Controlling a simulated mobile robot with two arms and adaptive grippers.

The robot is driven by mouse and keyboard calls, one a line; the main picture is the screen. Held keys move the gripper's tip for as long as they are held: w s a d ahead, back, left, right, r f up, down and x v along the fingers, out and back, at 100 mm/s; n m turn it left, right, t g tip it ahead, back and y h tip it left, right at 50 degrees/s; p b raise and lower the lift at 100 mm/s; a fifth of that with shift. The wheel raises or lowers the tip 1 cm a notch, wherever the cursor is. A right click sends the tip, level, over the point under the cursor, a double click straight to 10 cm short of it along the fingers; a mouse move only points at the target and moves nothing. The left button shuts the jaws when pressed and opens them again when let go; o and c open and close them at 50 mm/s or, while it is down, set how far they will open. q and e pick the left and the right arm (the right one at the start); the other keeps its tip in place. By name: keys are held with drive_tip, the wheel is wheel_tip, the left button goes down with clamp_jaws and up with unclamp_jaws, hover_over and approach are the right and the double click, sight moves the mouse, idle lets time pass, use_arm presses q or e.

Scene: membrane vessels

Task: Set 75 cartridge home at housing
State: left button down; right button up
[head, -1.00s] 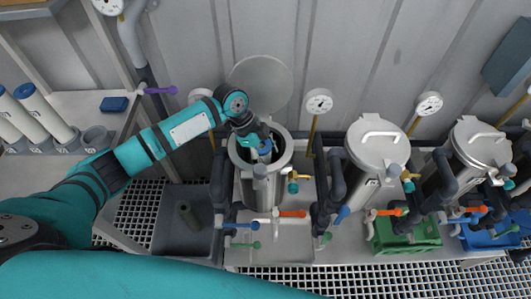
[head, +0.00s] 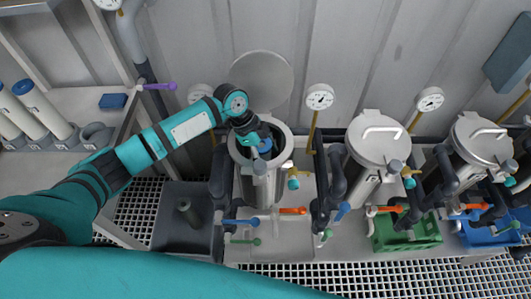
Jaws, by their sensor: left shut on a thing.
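The housing (head: 264,186) is the leftmost upright metal vessel, with its round lid (head: 264,78) swung open behind it. My left gripper (head: 259,143) is at the housing's open mouth, pointing down, shut on the 75 cartridge (head: 266,146). Only the cartridge's blue top end shows, inside the rim. The rest of the cartridge is hidden in the vessel, so its depth and seating cannot be told. The fingers are partly hidden by the wrist and a rim clamp. My right gripper is not in view.
Two closed vessels (head: 376,142) stand to the right, with gauges (head: 320,97), valves and pipes close by. White blue-capped cartridges (head: 44,110) stand in a rack at left, beside an empty holder (head: 96,134). A grey bin (head: 172,226), green crate (head: 410,236) and blue crate (head: 487,239) sit below.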

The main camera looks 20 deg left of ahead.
use_arm(q)
drive_tip(key=shift+s+f, duration=0.1)
drive_tip(key=shift+f, duration=0.05)
drive_tip(key=shift+c, duration=1.4)
unclamp_jaws()
drive_tip(key=v, duration=1.2)
drive_tip(key=shift+f, duration=0.1)
